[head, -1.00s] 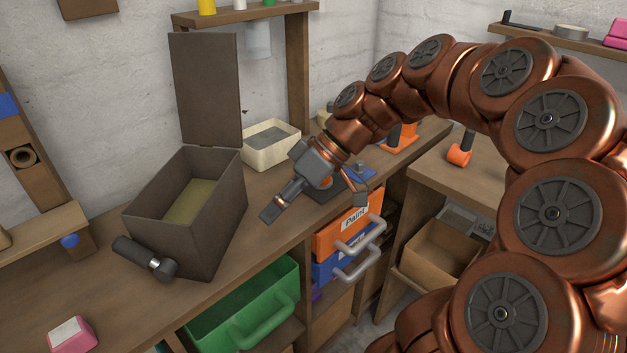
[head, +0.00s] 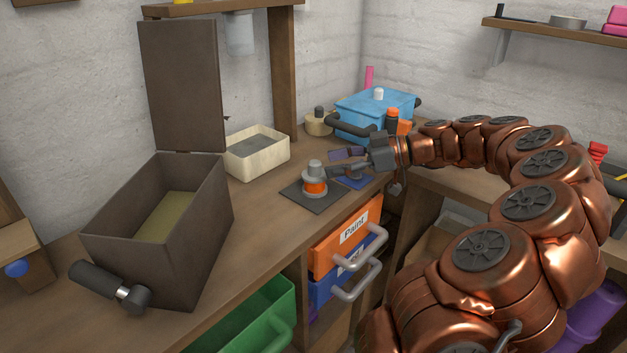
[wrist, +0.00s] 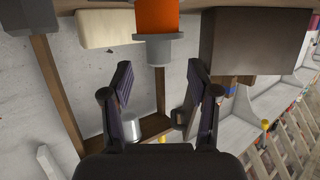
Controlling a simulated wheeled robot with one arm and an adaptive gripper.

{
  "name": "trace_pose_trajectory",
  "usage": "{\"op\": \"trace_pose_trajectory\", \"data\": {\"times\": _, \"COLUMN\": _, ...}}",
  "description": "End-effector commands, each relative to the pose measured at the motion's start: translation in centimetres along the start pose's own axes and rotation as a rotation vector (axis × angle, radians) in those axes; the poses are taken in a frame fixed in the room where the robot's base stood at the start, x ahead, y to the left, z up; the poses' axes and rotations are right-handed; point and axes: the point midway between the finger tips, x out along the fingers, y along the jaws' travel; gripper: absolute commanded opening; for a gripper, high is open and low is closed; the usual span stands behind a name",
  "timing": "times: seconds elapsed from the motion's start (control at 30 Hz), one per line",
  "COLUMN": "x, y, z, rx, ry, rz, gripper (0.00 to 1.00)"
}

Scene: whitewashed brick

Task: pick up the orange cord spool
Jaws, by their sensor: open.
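The orange cord spool (head: 315,187) stands upright on a dark square mat (head: 325,205) on the bench. It has grey ends and an orange band of cord. In the wrist view the spool (wrist: 157,16) is at the top centre, with its grey flange nearest me. My gripper (head: 342,161) is open and empty, to the right of the spool in the head view and close to it. In the wrist view my gripper (wrist: 160,76) shows its two fingers spread, with the spool just beyond the tips and not between them.
A blue mat (head: 354,184) lies right beside the spool, partly hidden by my gripper. A cream tray (head: 257,165) and an open dark box (head: 130,240) stand to the left. A blue lidded box (head: 372,106) is behind. Orange and blue drawers are below the bench edge.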

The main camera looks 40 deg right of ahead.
Motion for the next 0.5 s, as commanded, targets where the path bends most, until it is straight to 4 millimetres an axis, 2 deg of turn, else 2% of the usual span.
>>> {"op": "trace_pose_trajectory", "data": {"times": 0.3, "x": 4.0, "y": 0.1, "z": -0.3, "rx": 0.002, "ry": -0.001, "rz": -0.005, "gripper": 0.6}}
{"op": "trace_pose_trajectory", "data": {"times": 0.5, "x": 5.3, "y": 0.1, "z": -0.2, "rx": 0.0, "ry": -0.002, "rz": -0.006, "gripper": 0.6}}
